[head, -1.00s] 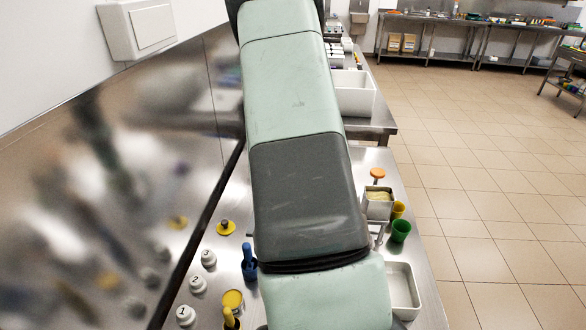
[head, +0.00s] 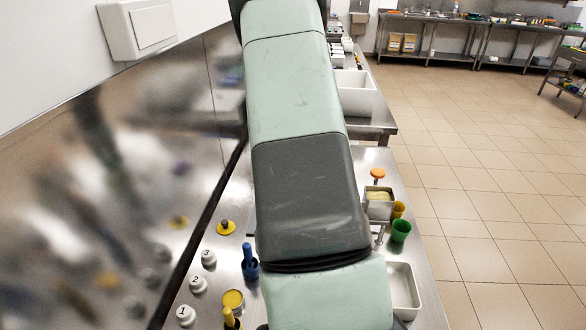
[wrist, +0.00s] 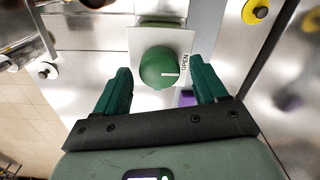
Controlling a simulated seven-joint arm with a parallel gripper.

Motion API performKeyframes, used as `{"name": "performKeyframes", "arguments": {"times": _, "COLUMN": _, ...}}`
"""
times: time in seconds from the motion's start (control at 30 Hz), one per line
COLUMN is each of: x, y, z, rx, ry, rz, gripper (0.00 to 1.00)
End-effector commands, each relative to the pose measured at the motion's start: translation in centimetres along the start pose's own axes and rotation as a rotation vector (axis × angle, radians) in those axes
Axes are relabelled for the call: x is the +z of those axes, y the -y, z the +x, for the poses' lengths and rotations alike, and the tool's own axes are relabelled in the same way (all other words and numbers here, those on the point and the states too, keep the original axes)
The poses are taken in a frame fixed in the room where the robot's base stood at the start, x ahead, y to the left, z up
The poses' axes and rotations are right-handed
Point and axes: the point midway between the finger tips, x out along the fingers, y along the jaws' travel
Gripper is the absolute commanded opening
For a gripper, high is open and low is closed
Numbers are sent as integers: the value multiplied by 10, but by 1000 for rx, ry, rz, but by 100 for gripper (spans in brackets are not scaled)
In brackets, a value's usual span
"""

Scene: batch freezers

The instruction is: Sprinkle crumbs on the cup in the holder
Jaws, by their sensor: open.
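In the wrist view my gripper (wrist: 160,75) is open. Its two dark green fingers stand on either side of a round green knob (wrist: 160,68) on a white plate (wrist: 145,42) marked "OPEN". Nothing is held, and I cannot tell whether the fingers touch the knob. In the head view a small metal bin (head: 379,209) with pale yellow contents (head: 379,195) stands at the right of the counter. A yellow cup (head: 398,209) and a green cup (head: 400,231) are beside it. I cannot make out which cup is in a holder. My arm hides the middle of the counter and my gripper there.
White numbered knobs (head: 198,284), a blue object (head: 250,265) and yellow items (head: 232,300) line the counter's left. A white tray (head: 402,290) lies at front right. The steel wall panel (head: 110,200) bounds the left; open tiled floor lies right.

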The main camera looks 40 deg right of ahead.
Motion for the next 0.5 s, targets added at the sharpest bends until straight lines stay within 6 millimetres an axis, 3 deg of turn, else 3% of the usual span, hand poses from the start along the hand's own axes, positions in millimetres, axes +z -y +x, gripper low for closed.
{"name": "performKeyframes", "arguments": {"times": 0.23, "x": -1, "y": 0, "z": -11, "rx": 0, "ry": -2, "rz": 0, "gripper": 72}}
{"name": "performKeyframes", "arguments": {"times": 0.5, "x": -1, "y": 0, "z": -65, "rx": 0, "ry": -5, "rz": -1, "gripper": 72}}
